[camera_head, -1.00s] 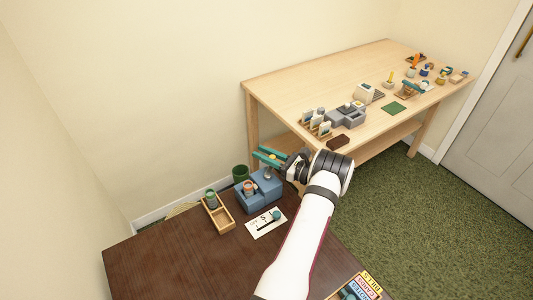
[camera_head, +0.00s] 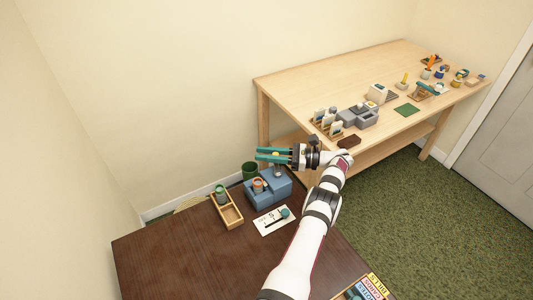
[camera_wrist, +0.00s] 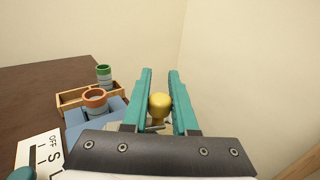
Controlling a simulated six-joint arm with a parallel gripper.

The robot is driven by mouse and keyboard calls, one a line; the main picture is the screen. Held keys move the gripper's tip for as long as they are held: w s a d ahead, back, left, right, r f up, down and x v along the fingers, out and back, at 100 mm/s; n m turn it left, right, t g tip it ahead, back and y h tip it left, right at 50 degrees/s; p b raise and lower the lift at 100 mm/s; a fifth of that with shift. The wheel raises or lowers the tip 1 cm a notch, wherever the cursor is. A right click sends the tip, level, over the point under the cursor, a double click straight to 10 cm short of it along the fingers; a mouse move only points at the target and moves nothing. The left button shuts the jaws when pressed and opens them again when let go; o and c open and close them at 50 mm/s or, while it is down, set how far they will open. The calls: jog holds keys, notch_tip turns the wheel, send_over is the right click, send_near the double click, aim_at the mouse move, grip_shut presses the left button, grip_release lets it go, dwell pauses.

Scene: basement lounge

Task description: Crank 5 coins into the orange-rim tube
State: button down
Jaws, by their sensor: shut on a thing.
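The blue coin machine (camera_head: 283,187) stands at the back of the dark brown table. The orange-rim tube (camera_head: 259,185) is upright at its left part; in the wrist view the tube (camera_wrist: 95,99) shows left of my fingers. My gripper (camera_head: 274,155) is above the machine with its teal fingers pointing left. In the wrist view my gripper (camera_wrist: 160,103) is shut on a round yellow knob (camera_wrist: 160,104), with one finger on each side. The crank arm below the knob is mostly hidden. I cannot see any coins inside the tube.
A wooden tray (camera_head: 233,218) left of the machine holds a green-rim tube (camera_head: 219,190). A dark green bin (camera_head: 249,170) stands behind. A light wood table (camera_head: 300,82) with other items stands behind right.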

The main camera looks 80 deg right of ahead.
dwell(0.4)
jog(key=c, duration=0.7)
grip_release()
jog(key=shift+r, duration=0.1)
jog(key=s+a+r, duration=0.3)
jog(key=s+r, duration=0.7)
jog(key=s, duration=0.1)
jog(key=shift+a+r, duration=0.3)
jog(key=shift+r, duration=0.1)
jog(key=s+f+m+h, duration=0.2)
jog(key=f+h, duration=0.1)
jog(key=s+a+f+m+h, duration=0.1)
jog(key=s+f+m+h, duration=0.1)
jog(key=f+h, duration=0.1)
jog(key=s+f+m+g+h, duration=0.1)
jog(key=s+f+h, duration=0.1)
jog(key=f, duration=0.3)
jog(key=shift+a+f+m+h, duration=0.1)
jog(key=shift+a+m+h, duration=0.3)
jog(key=shift+h, duration=0.1)
jog(key=x, duration=1.5)
jog(key=shift+w+d+f, duration=0.1)
